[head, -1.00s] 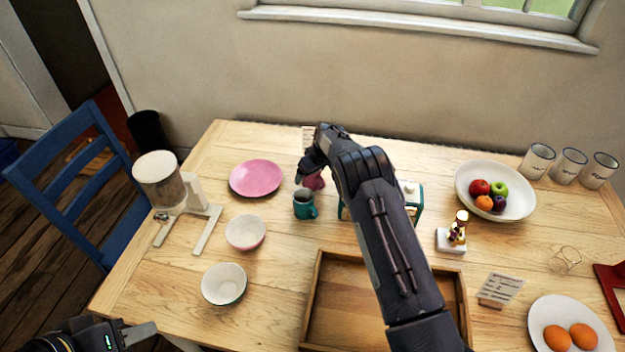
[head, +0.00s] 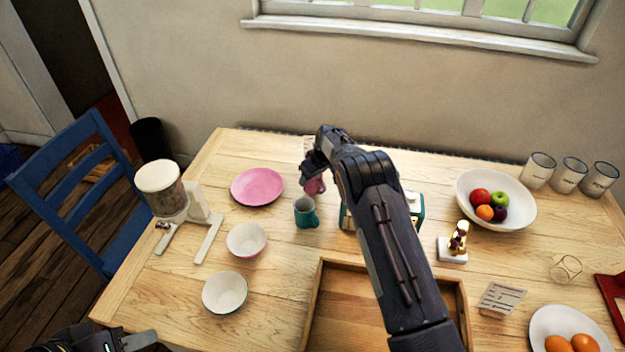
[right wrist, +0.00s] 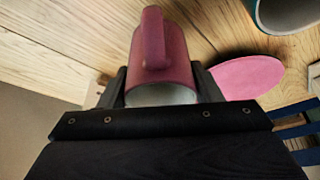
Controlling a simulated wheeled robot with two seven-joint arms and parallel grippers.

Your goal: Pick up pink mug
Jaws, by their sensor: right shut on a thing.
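The pink mug (right wrist: 160,60) shows large in the right wrist view, with its handle facing the camera and its pale inside at the rim. My right gripper (right wrist: 165,88) is shut on it, one finger on each side. In the head view the pink mug (head: 315,186) is mostly hidden behind my right gripper (head: 311,174), just behind the teal mug. I cannot tell whether it touches the table. My left gripper (head: 140,340) is at the lower left edge of the head view, partly cut off; its finger opening is not clear.
A teal mug (head: 305,212) stands close in front. A pink plate (head: 257,186) lies to the left, with two bowls (head: 246,240) nearer. A wooden tray (head: 314,300) is at the front. A fruit bowl (head: 522,212) and several white cups (head: 569,175) stand at the right.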

